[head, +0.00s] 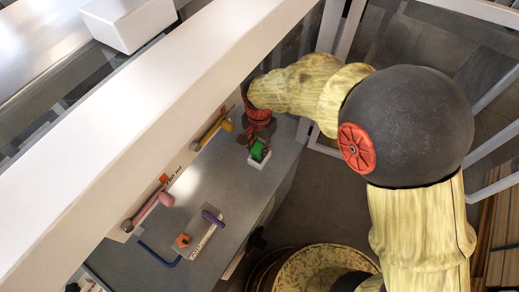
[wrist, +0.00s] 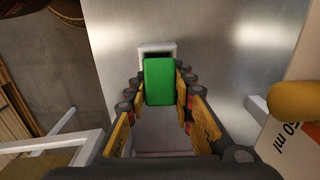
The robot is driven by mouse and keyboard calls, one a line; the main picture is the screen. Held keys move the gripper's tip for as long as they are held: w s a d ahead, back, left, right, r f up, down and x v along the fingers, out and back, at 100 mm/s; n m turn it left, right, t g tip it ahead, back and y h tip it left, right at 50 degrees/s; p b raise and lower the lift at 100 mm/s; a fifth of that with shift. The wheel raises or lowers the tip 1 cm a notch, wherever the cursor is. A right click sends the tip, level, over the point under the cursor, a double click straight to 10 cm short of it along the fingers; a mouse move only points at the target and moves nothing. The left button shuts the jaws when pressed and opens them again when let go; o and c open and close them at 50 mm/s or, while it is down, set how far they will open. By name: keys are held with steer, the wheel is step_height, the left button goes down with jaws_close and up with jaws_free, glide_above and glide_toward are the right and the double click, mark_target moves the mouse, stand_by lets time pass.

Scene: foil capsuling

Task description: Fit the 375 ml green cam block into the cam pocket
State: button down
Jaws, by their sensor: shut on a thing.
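The green cam block (wrist: 159,82) is held between the yellow-padded fingers of my gripper (wrist: 162,98), which is shut on it. It also shows in the head view (head: 258,151), just below my gripper (head: 252,138). In the wrist view, a white-rimmed opening with a dark inside, apparently the cam pocket (wrist: 157,46), lies just beyond the block's far end. The block hides part of this opening. In the head view, the white pocket body (head: 258,164) stands close under the block near the bench's far end. I cannot tell whether the block touches or enters it.
A yellow lever (head: 215,131) and a pink lever (head: 150,209) lie along the white beam (head: 130,120). A purple piece (head: 212,217) and an orange piece (head: 183,240) lie on the grey bench (head: 205,185). In the wrist view, a yellow knob (wrist: 291,101) and a labelled panel are at right.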

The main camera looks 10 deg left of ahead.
steer(key=c, duration=2)
jaws_free()
steer(key=shift+s+d+f, duration=0.2)
steer(key=shift+f, duration=0.25)
steer(key=shift+o, duration=0.8)
steer(key=shift+w, duration=0.1)
steer(key=o, duration=0.3)
steer(key=shift+w+a+r, duration=0.1)
steer(key=shift+r, duration=0.05)
steer(key=shift+r, duration=0.1)
